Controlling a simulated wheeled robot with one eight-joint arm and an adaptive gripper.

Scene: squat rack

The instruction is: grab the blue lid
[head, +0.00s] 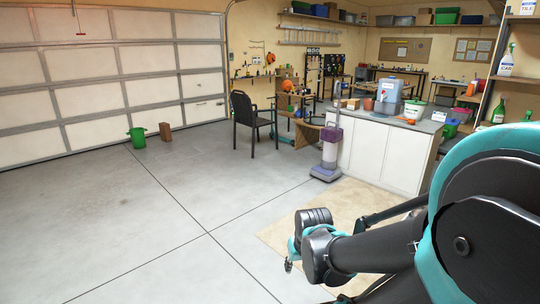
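I cannot make out a separate blue lid for certain. A pale blue container (389,96) with a light blue top stands on the white counter (384,152) at the right. My black and teal arm reaches in from the lower right. A small dark part at its far end, seemingly my gripper (289,265), shows low in the picture over the floor. It is well apart from the counter and the container. Its fingers are too small and too hidden to tell open from shut.
A purple and grey upright cleaner (329,152) stands at the counter's left end. A black chair (252,115) is behind it. A green bucket (137,138) and brown block (165,131) stand near the garage door (100,75). The concrete floor at left is clear.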

